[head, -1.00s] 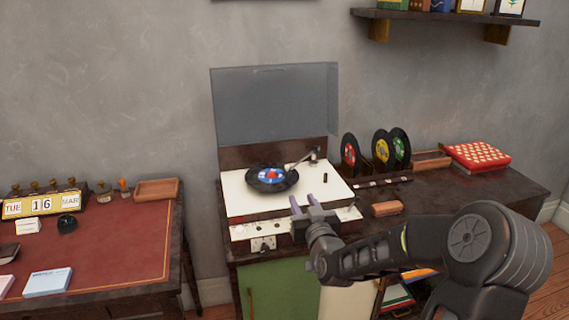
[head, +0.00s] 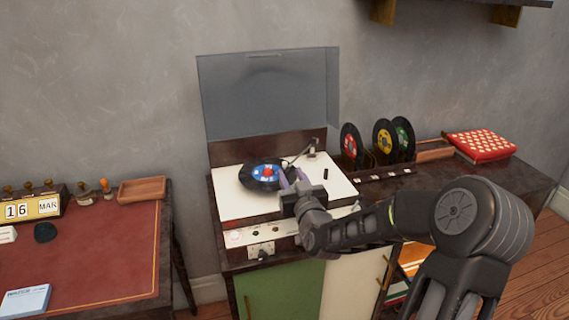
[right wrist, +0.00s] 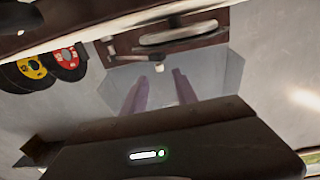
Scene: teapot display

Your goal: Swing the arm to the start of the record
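A black record with a blue and red label (head: 262,174) lies on the white-topped record player (head: 228,203). The record player's thin tonearm (head: 299,153) reaches from its pivot at the back right toward the record's right edge; whether its tip is over the record is too small to tell. My right gripper (head: 292,178) is over the front of the player, at the record's front right in the picture, its fingers apart and empty. Its two purple fingers also show apart in the right wrist view (right wrist: 160,88). My left gripper is not in view.
The player's clear lid (head: 270,95) stands open behind it. Several records (head: 383,142) stand in a rack to the right, near a red patterned box (head: 480,145). A desk with a red top (head: 100,250) is at the left. A shelf (head: 455,8) hangs above.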

